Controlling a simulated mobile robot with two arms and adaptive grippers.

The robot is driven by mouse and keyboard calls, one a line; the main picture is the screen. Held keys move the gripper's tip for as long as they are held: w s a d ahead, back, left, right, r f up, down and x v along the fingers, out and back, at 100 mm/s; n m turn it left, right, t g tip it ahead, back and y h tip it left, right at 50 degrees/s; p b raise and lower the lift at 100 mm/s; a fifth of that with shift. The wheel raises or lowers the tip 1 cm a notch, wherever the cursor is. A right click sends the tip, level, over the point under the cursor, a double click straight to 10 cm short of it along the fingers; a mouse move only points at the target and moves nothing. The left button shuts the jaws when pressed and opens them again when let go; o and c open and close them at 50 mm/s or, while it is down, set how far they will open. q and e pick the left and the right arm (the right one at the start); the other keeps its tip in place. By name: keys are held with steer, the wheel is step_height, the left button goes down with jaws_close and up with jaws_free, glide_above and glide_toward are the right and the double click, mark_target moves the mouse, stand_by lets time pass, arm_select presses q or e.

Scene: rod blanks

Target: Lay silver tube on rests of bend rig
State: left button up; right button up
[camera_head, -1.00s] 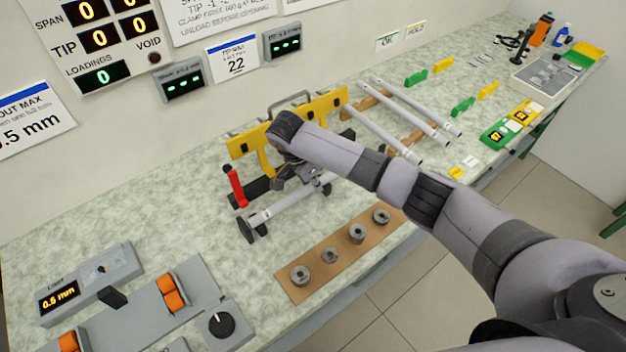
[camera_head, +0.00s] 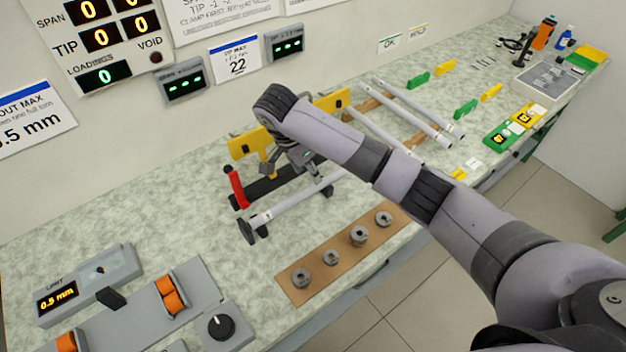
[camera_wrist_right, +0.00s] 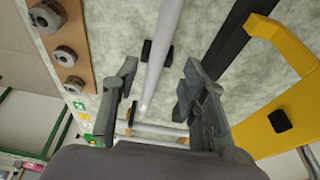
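The silver tube (camera_head: 292,205) lies along the front of the bend rig, across its black rests (camera_head: 247,231). Its near-left end shows, while part of its far end is behind my right arm. My right gripper (camera_head: 307,163) is above the tube. In the right wrist view the gripper (camera_wrist_right: 159,75) is open, with one finger on each side of the tube (camera_wrist_right: 165,42) and clear space between. The tube passes over dark rest blocks (camera_wrist_right: 147,50) there. My left gripper is not in view.
The rig has a yellow bar (camera_head: 246,143) and a red-handled lever (camera_head: 236,187). A brown board (camera_head: 318,276) with several metal collars lies in front. Three tubes lie on a wooden rack (camera_head: 362,104) to the right. A control panel (camera_head: 95,280) stands at front left.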

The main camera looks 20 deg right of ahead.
steer(key=p+v, duration=0.1)
steer(key=v, duration=0.4)
steer(key=shift+r, duration=0.1)
stand_by(0.9)
